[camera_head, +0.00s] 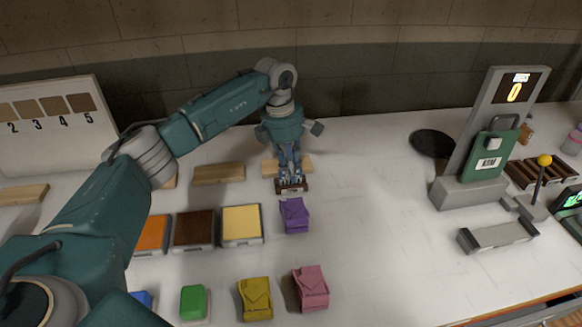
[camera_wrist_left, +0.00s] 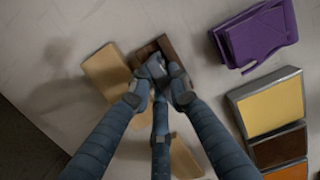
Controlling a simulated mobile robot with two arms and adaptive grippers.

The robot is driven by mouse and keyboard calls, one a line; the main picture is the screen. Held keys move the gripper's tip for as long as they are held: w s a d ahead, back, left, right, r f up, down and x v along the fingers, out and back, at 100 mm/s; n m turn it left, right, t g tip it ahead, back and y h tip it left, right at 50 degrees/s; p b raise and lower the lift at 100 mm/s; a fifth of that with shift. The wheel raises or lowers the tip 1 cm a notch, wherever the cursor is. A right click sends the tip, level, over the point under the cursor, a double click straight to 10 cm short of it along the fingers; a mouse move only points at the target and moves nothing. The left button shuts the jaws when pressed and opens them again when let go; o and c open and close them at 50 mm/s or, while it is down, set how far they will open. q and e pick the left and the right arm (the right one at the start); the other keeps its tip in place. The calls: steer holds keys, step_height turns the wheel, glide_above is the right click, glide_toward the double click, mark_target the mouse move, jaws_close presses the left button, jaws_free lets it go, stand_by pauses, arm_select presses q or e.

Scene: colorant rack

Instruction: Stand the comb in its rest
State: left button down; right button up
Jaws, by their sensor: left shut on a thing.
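My left gripper (camera_head: 291,178) points straight down near the back middle of the table, its fingers shut on a small dark brown piece (camera_head: 293,188) that looks like the comb. In the left wrist view the fingers (camera_wrist_left: 160,82) close around this dark brown piece (camera_wrist_left: 153,49), and they hide part of it. I cannot tell whether its underside touches the table. A tan wooden block (camera_head: 303,165) lies just behind the gripper, and it shows beside the dark piece in the wrist view (camera_wrist_left: 105,70). I cannot tell which thing is the rest. My right gripper is not in view.
A purple pouch (camera_head: 295,216) lies just in front of the gripper. Yellow (camera_head: 241,224), brown (camera_head: 194,230) and orange trays stand left of it. Pink (camera_head: 311,288) and olive (camera_head: 255,298) pouches are nearer.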

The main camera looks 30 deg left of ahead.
arm_select(q)
steer(key=shift+f, duration=0.1)
steer(key=c, duration=1.6)
jaws_free()
steer(key=shift+c, duration=0.2)
steer(key=shift+r, duration=0.6)
step_height(320, 180, up, 11)
steer(key=s+a+b, duration=0.1)
steer(key=b, duration=0.1)
steer(key=shift+b, duration=0.35)
steer(key=shift+f, duration=0.1)
